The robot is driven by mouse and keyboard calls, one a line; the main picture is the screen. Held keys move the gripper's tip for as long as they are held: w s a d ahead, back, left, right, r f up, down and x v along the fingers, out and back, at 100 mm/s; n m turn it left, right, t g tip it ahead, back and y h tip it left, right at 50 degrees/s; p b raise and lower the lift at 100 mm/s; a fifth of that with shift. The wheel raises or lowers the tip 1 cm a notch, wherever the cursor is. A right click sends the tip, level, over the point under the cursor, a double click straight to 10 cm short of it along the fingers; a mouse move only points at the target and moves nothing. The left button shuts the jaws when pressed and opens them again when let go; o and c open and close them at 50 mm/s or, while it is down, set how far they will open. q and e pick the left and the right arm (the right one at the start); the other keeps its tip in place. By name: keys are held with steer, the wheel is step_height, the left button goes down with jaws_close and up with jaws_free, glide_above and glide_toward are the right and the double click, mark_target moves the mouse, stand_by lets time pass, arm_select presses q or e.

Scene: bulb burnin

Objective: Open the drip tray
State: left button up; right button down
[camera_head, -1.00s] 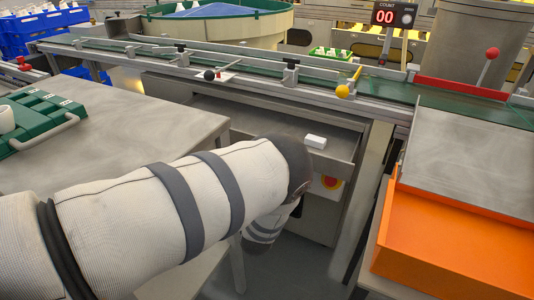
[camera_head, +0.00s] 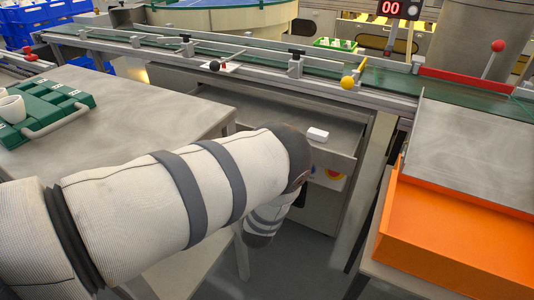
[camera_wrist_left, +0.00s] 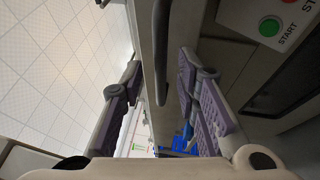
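The drip tray (camera_head: 247,108) is a shallow grey metal drawer under the conveyor; its inside shows and it stands out from the frame. A small white block (camera_head: 317,134) sits near its front right. My left arm crosses the head view and hides part of the tray front and the gripper. In the left wrist view my left gripper (camera_wrist_left: 160,112) is open, its purple-padded fingers well apart. A dark bar handle (camera_wrist_left: 161,55) on a grey panel lies between the finger lines, with gaps on both sides; it looks untouched. My right gripper is not in view.
A grey table (camera_head: 130,100) with a green rack (camera_head: 45,108) stands left. An orange bin (camera_head: 450,235) stands right. The conveyor (camera_head: 270,60) runs above the tray. A green START button (camera_wrist_left: 269,27) shows beside the handle in the wrist view.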

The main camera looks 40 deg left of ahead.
arm_select(q)
steer(key=v, duration=1.2)
